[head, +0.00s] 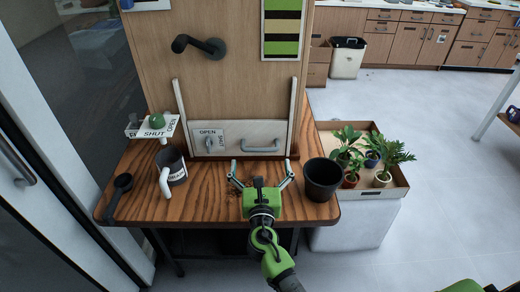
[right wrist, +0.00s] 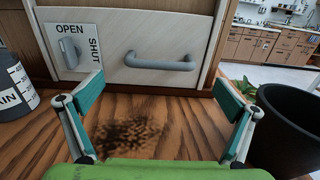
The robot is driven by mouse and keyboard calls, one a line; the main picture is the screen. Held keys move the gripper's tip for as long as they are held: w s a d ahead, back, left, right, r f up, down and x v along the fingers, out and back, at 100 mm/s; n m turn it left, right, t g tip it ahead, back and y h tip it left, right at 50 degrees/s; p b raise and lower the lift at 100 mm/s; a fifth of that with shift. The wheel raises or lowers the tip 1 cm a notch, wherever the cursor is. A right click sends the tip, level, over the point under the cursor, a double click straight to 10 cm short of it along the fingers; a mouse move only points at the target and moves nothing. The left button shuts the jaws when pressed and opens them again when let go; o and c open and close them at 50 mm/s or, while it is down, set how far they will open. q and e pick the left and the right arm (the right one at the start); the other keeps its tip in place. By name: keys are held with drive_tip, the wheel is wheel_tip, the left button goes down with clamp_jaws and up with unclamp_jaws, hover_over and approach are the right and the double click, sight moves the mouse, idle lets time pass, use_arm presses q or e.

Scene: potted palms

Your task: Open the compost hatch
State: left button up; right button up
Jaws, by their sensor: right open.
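The compost hatch (head: 228,135) is a pale panel low in the upright wooden board, between two light side rails. It looks closed, its lower edge near the table. It bears an OPEN/SHUT plate with a grey knob (right wrist: 70,52) on its left; the knob stands about upright, under the word OPEN. A grey bar handle (right wrist: 160,62) sits to the right of it; it also shows in the head view (head: 260,146). My right gripper (head: 262,168) is open and empty in front of the hatch, its fingers spread below and either side of the handle, apart from it. My left gripper is not in view.
A black pot (head: 322,178) stands close to the right of my gripper. A dark patch (right wrist: 125,135) marks the tabletop. Potted plants fill a tray (head: 396,194) at right.

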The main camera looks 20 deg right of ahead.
sight(260, 150)
drive_tip(key=x, duration=0.6)
drive_tip(key=shift+w+f, duration=0.1)
drive_tip(key=shift+w, duration=0.05)
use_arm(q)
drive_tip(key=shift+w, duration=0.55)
use_arm(e)
drive_tip(key=shift+c, duration=0.4)
drive_tip(key=c, duration=1.4)
wheel_tip(260, 150, up, 14)
drive_tip(key=p, duration=1.3)
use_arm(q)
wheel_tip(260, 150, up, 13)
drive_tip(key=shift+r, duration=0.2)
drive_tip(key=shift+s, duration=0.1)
use_arm(e)
drive_tip(key=o, duration=1.4)
drive_tip(key=shift+o, duration=0.4)
drive_tip(key=shift+f, duration=0.1)
